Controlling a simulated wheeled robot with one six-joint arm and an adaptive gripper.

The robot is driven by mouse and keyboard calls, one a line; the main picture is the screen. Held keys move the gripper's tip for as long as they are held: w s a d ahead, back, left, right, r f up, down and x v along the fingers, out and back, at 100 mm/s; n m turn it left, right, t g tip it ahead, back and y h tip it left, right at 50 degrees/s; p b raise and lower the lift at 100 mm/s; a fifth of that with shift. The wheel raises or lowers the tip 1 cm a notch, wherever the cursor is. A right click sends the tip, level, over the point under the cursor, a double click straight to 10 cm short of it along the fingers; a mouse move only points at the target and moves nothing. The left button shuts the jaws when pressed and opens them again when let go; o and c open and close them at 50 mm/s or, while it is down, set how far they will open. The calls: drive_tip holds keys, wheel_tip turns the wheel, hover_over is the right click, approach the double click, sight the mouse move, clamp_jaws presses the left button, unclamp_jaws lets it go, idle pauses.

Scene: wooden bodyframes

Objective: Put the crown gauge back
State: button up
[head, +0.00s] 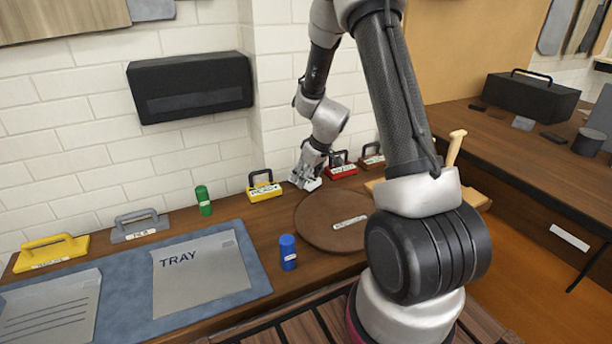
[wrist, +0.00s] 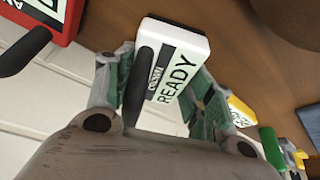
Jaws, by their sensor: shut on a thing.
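A white gauge block (wrist: 185,45) with a black handle shows in the wrist view. Its label reads READY, with a smaller word above it that looks like CROWN. My gripper (wrist: 155,92) is shut on its handle, with a green-padded finger on each side. In the head view my gripper (head: 305,176) is at the back of the bench, and the white block (head: 313,184) shows just below it, between the yellow and red handled blocks. I cannot tell whether the block touches the bench.
A yellow handled block (head: 265,193) stands left of my gripper, a red one (head: 342,169) and another (head: 372,162) right. A round wooden board (head: 325,215) lies in front. Green (head: 203,201) and blue (head: 288,253) cylinders stand nearby. A blue-grey mat (head: 245,265) lies left.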

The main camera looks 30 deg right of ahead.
drive_tip(key=o, duration=1.3)
drive_tip(key=s+a+v, duration=0.1)
drive_tip(key=v, duration=1)
drive_tip(key=s+a+f+v, duration=0.1)
drive_tip(key=s+a+v, duration=0.1)
drive_tip(key=v, duration=0.8)
drive_tip(key=s+r+m, duration=0.1)
drive_tip(key=s+r, duration=0.2)
drive_tip(key=s, duration=0.4)
drive_tip(key=s+r+m+h, duration=0.1)
drive_tip(key=s+r+m, duration=0.1)
drive_tip(key=s, duration=0.5)
drive_tip(key=s+a+r+m, duration=0.1)
drive_tip(key=s+r, duration=0.3)
drive_tip(key=s, duration=0.4)
drive_tip(key=shift+r+h, duration=0.3)
